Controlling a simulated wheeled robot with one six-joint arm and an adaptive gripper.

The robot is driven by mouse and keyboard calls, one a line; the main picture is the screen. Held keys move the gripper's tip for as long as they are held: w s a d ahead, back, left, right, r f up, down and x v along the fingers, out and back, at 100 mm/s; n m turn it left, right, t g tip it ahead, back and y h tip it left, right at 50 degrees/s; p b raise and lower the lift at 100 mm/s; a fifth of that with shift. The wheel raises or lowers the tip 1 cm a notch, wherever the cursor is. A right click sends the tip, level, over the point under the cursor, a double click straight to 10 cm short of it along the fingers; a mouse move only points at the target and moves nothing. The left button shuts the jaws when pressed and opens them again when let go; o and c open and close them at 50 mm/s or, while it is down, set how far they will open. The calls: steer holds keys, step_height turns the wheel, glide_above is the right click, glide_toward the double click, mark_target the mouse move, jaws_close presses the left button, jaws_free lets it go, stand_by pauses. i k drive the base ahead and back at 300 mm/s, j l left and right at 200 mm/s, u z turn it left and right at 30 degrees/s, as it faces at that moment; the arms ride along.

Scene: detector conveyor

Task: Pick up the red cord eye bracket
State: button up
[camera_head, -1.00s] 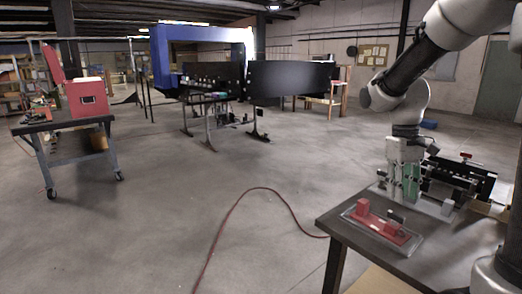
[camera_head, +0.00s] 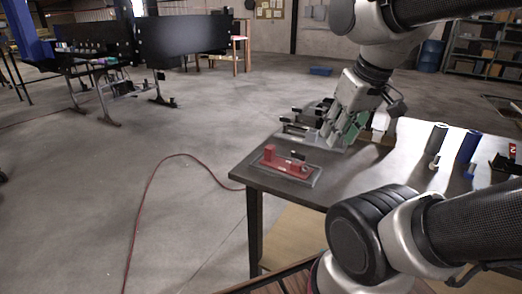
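A red bracket-like part (camera_head: 287,164) lies on a flat grey plate (camera_head: 312,181) near the front left corner of the table. It has a raised block at its left end and a small dark piece on top. I take it for the red cord eye bracket. My gripper (camera_head: 334,138) hangs from above, tilted, behind and to the right of the red part and apart from it. It is over grey fixtures, and a green piece (camera_head: 353,127) shows beside its fingers. The fingers blend with these parts, so I cannot tell whether they are open or hold anything.
Grey fixtures (camera_head: 296,131) stand on the table (camera_head: 390,172) behind the red part. Dark and blue cylinders (camera_head: 468,147) stand at the right. A red hose (camera_head: 146,200) lies on the floor to the left, where there is free room.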

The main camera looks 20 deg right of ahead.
mark_target(302, 171)
steer(key=i+j+z, duration=0.2)
steer(key=j, duration=0.15)
steer(key=i+j+z, duration=0.2)
steer(key=j, duration=0.15)
steer(key=i+j+z, duration=0.2)
steer(key=j, duration=0.2)
steer(key=k+l, duration=0.05)
